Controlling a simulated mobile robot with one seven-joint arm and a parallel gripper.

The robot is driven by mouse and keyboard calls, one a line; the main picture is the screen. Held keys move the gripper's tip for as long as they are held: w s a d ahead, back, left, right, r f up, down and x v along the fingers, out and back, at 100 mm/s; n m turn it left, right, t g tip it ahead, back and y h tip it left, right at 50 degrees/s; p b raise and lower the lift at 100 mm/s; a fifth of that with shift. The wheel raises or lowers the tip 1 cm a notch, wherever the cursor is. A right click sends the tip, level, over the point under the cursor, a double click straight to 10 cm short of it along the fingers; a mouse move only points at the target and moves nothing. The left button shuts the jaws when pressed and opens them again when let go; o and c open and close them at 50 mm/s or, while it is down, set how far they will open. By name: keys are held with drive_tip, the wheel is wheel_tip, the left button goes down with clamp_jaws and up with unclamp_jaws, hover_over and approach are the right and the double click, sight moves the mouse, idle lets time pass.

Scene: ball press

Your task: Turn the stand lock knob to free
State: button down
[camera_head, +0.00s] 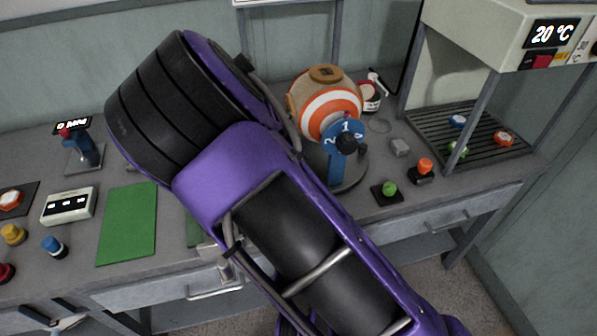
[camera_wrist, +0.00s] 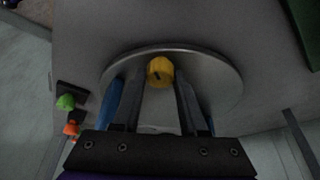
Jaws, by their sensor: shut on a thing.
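The yellow knob (camera_wrist: 160,68) is on the round grey stand base (camera_wrist: 222,82) in the wrist view. It has a small dark mark on its face near its lower edge. My gripper (camera_wrist: 160,80) has one finger on each side of the knob and is shut on it. In the head view the stand base (camera_head: 352,174) carries an orange and white striped ball (camera_head: 318,102). A blue numbered dial (camera_head: 331,133) with a black knob is in front of the ball. My purple arm hides the knob and my gripper in the head view.
A green button (camera_head: 389,188) and an orange button (camera_head: 425,166) stand right of the base. A dark rack (camera_head: 440,125) with coloured pieces lies further right under a machine reading 20 °C. A green mat (camera_head: 128,224) and a joystick (camera_head: 86,152) are at left.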

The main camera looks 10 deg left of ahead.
drive_tip(key=n+y+b, duration=0.1)
drive_tip(key=n, duration=0.2)
drive_tip(key=shift+n, duration=0.3)
drive_tip(key=shift+d+n+t+y+b, duration=0.15)
drive_tip(key=shift+n+t+y+b, duration=0.25)
drive_tip(key=shift+n+y+b, duration=0.85)
drive_tip(key=shift+n+h, duration=0.35)
drive_tip(key=shift+n, duration=0.2)
drive_tip(key=shift+c, duration=2.2)
unclamp_jaws()
